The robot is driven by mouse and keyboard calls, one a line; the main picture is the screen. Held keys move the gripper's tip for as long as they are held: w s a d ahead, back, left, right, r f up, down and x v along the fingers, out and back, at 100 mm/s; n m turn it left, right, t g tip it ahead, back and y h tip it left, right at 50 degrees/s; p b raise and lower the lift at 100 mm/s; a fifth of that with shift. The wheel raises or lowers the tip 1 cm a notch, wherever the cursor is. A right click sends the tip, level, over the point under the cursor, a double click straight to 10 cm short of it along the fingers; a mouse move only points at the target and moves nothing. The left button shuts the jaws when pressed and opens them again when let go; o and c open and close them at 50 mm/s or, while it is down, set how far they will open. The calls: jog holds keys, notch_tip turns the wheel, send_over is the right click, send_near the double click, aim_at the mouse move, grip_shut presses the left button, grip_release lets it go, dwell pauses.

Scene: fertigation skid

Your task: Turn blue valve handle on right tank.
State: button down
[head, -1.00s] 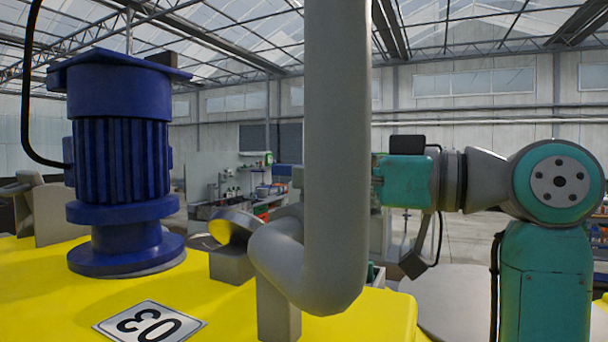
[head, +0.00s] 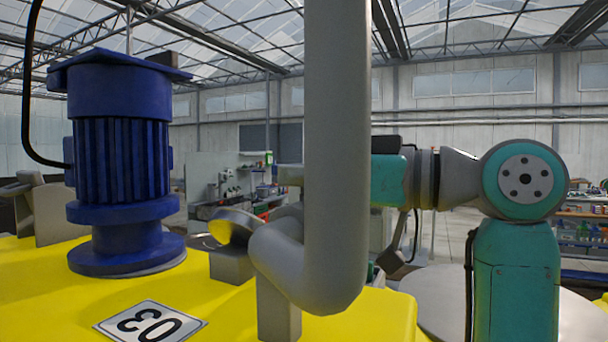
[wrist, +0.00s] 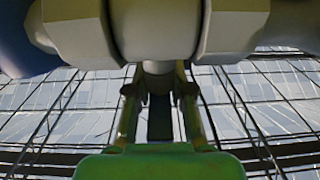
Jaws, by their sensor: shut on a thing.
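In the wrist view a pale valve body (wrist: 155,28) with faceted ends spans the top. A blue part (wrist: 18,45) shows at the upper left corner, cut off by the frame. My gripper (wrist: 157,76) reaches up under the valve body. Its fingers stand either side of a short grey stem and a dark, narrow bar (wrist: 159,118), which looks like the valve handle in shadow; its blue colour cannot be made out. In the head view my gripper is hidden behind the thick grey pipe.
The thick grey pipe (head: 335,150) stands upright in front of my arm. A yellow tank top (head: 225,312) marked 03 carries a blue motor (head: 122,160) at left. A pale round tank top (head: 445,290) lies at right. Workbenches stand far behind.

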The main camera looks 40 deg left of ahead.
jog(key=shift+s+n+g+h, duration=0.1)
jog(key=shift+n+g+h, duration=0.5)
jog(key=shift+n+g, duration=0.55)
jog(key=shift+n+g+h, duration=0.6)
jog(key=shift+n+g, duration=0.15)
jog(key=shift+g, duration=0.8)
jog(key=c, duration=1.1)
grip_release()
jog(key=v, duration=1.2)
